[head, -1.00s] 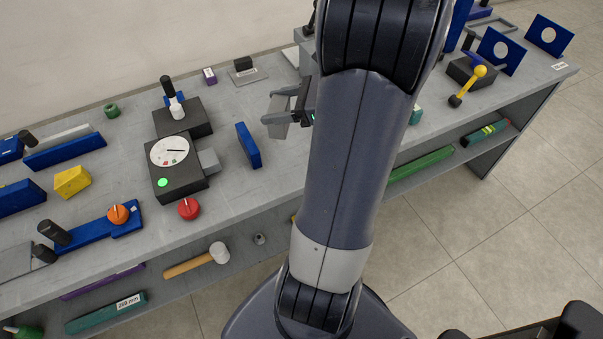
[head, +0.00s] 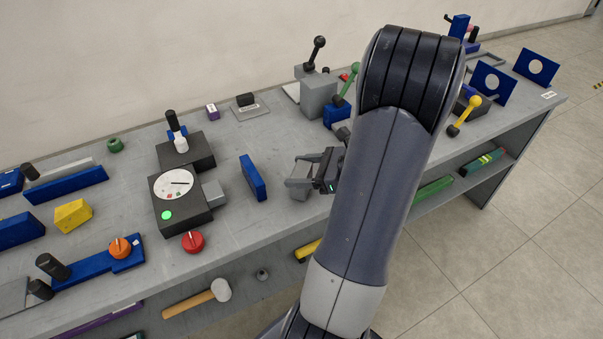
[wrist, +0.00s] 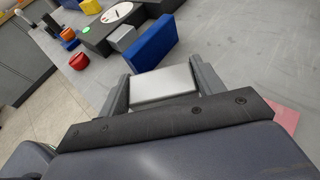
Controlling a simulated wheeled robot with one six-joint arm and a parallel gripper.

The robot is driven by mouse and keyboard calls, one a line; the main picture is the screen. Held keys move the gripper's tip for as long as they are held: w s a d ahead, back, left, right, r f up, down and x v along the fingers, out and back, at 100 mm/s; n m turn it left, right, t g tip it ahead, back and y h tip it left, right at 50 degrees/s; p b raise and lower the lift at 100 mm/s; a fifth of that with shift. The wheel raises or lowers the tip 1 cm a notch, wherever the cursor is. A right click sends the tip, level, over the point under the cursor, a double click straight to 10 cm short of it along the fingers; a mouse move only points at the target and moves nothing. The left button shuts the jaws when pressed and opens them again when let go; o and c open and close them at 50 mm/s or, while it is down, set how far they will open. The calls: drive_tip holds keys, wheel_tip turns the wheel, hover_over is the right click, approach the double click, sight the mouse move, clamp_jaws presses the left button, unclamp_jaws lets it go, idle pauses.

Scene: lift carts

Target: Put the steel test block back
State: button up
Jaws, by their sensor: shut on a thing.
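The steel test block (wrist: 163,84) is a plain light-grey block. It sits between the two fingers of my gripper (wrist: 163,92), which is shut on it. In the head view my gripper (head: 302,176) holds the block (head: 297,188) to the right of an upright blue plate (head: 253,177). My forearm covers part of the bench beyond. I cannot tell whether the block touches the bench top. A flat pinkish-red patch (wrist: 285,117) lies at the right in the wrist view, partly hidden by my gripper.
A black dial device (head: 180,208) with a green light and a grey side block (head: 212,195) stands left of the blue plate. A red knob (head: 193,242) is near the bench's front edge. Grey and blue lever boxes (head: 318,95) stand behind my gripper.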

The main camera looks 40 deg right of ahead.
drive_tip(key=shift+f, duration=0.3)
drive_tip(key=shift+f, duration=0.2)
drive_tip(key=o, duration=1.6)
drive_tip(key=shift+r, duration=0.25)
drive_tip(key=v, duration=1.2)
